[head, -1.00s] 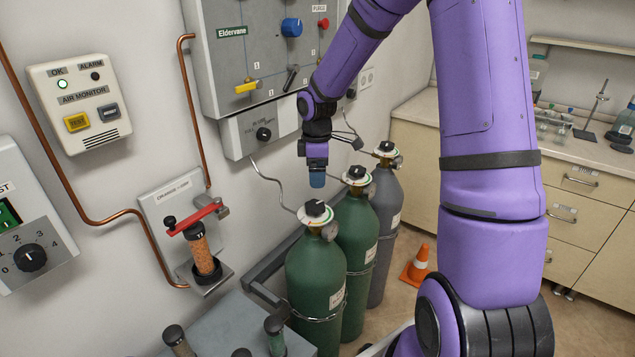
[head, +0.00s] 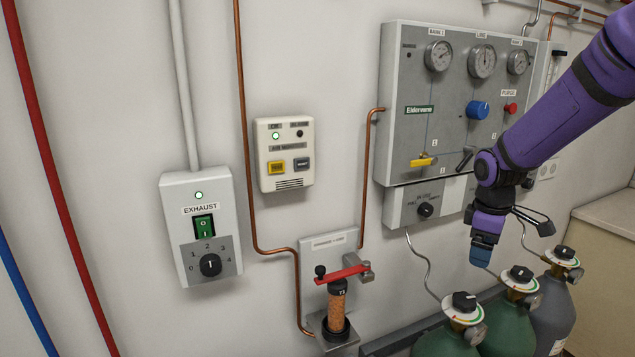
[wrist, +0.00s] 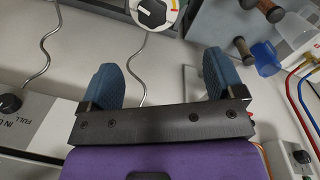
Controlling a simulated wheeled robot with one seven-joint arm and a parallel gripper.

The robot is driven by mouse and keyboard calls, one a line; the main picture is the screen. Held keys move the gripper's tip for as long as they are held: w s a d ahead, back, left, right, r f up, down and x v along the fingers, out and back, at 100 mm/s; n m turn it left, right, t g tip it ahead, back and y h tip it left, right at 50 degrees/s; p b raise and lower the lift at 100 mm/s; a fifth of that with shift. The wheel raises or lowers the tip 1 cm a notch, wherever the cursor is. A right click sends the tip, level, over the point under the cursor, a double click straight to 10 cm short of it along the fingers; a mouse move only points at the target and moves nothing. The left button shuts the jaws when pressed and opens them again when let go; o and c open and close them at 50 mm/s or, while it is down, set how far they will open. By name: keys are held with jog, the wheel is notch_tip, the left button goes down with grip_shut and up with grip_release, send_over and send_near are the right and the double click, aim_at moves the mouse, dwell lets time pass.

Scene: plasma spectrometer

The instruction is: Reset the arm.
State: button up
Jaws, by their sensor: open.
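My gripper (head: 484,247) hangs at the end of my purple arm in the head view, in front of the wall just below the gas panel (head: 440,150). It points down, above and apart from the gas cylinders. In the wrist view my gripper (wrist: 165,85) shows two blue finger pads spread wide apart, with nothing between them. A cylinder's valve knob (wrist: 152,12) lies beyond the fingers at the top of that view.
Several cylinders, one a green cylinder (head: 507,330), stand below my gripper. A cartridge (head: 337,300) with a red lever (head: 342,274) is mounted on the wall. An exhaust box (head: 202,235) and air monitor (head: 284,155) are at left. A counter (head: 610,215) is at right.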

jog(key=s+a+r+m+t, duration=0.1)
jog(key=s+a+r+m, duration=0.15)
jog(key=s+r, duration=0.4)
jog(key=s+a+r+m+t, duration=0.1)
jog(key=s+a+r+m, duration=0.15)
jog(key=s+r, duration=0.4)
jog(key=s+a+r+m+t, duration=0.1)
jog(key=s+m, duration=0.4)
jog(key=s, duration=0.8)
notch_tip(320, 180, up, 2)
jog(key=shift+s+a+r+t+y, duration=0.2)
jog(key=shift+a+t+y, duration=0.15)
jog(key=shift+t, duration=0.55)
jog(key=shift+w+d, duration=0.1)
jog(key=shift+d, duration=0.05)
